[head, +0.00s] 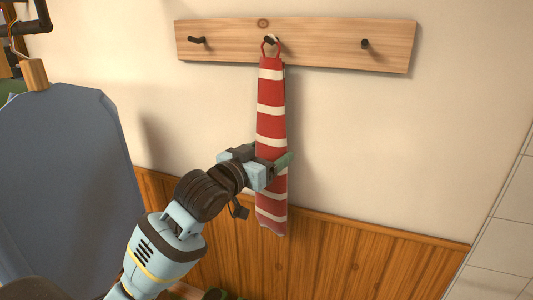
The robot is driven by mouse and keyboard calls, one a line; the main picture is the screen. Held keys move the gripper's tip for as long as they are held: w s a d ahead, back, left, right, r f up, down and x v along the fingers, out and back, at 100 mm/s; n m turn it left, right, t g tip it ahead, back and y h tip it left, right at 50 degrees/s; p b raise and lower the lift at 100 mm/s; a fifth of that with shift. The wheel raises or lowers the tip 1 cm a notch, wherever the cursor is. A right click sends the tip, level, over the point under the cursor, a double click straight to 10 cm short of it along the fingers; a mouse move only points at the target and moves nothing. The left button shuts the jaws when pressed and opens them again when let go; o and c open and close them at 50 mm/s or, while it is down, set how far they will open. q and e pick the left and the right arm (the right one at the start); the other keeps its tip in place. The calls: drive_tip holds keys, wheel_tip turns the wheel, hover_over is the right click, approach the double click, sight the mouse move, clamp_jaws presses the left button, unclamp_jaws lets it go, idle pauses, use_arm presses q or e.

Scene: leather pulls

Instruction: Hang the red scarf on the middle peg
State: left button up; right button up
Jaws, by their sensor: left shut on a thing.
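The red scarf (271,117) with white stripes hangs upright below a wooden peg rail (320,44). A red loop at its top is around or just in front of the dark middle peg (270,40); I cannot tell for sure which. My left gripper (271,165) is shut on the scarf below its middle, with a finger showing on either side. The scarf's lower end hangs free below the gripper. My right gripper is not in view.
The left peg (197,40) and right peg (365,44) are bare. A large blue-grey item (65,180) fills the left side. Wood panelling (340,258) covers the lower wall. The wall right of the scarf is clear.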

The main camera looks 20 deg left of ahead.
use_arm(q)
drive_tip(key=shift+f, duration=0.15)
drive_tip(key=o, duration=1.1)
drive_tip(key=shift+w, duration=0.1)
drive_tip(key=v, duration=0.8)
drive_tip(key=shift+w, duration=0.1)
